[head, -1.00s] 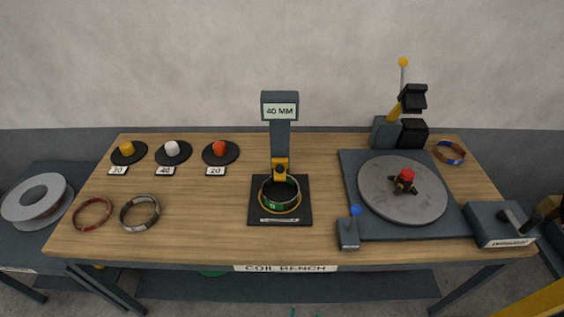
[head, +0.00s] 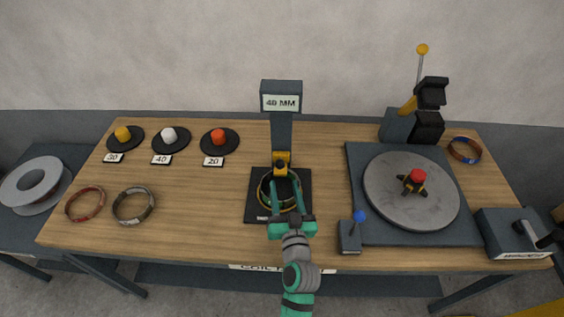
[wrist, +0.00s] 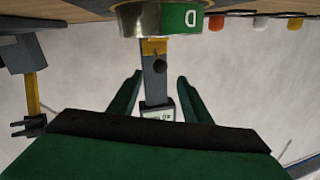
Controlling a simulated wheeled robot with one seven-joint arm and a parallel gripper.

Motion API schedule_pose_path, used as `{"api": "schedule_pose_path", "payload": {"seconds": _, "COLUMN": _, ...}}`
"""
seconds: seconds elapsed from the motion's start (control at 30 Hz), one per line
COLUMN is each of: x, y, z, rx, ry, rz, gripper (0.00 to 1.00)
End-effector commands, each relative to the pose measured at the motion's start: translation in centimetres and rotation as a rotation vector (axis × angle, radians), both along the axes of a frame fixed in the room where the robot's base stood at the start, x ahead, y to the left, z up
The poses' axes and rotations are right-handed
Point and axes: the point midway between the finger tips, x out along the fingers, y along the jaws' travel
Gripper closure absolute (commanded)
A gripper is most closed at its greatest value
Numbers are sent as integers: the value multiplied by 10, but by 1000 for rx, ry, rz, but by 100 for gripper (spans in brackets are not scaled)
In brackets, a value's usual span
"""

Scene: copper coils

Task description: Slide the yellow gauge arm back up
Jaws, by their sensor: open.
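The yellow gauge arm (head: 281,158) sits low on the dark upright post (head: 281,132), just above the coil (head: 264,197) on the black gauge base (head: 304,213). The display on top (head: 281,102) reads 40 MM. My gripper (head: 286,190) is open over the coil, in front of the yellow arm; its fingers partly hide the coil. In the wrist view, which is upside down, the post and the yellow arm (wrist: 153,47) lie ahead, between the open fingers' lines (wrist: 159,80). The coil (wrist: 155,18), with a green label marked D, is at the top edge. Contact cannot be told.
Coloured pegs on black discs (head: 170,139) and two loose rings (head: 133,206) are at left. A blue-knobbed lever (head: 359,217) stands right of the gripper. A grey turntable (head: 398,208) with a red-capped hub fills the right side. Open space lies above the bench.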

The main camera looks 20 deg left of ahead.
Motion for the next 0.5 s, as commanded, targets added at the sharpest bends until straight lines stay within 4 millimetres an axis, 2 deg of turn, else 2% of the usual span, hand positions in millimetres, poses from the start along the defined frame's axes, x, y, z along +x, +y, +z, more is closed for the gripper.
{"api": "schedule_pose_path", "payload": {"seconds": 0.5, "x": 72, "y": 36, "z": 1, "rx": 0, "ry": -2, "rz": -2, "gripper": 56}}
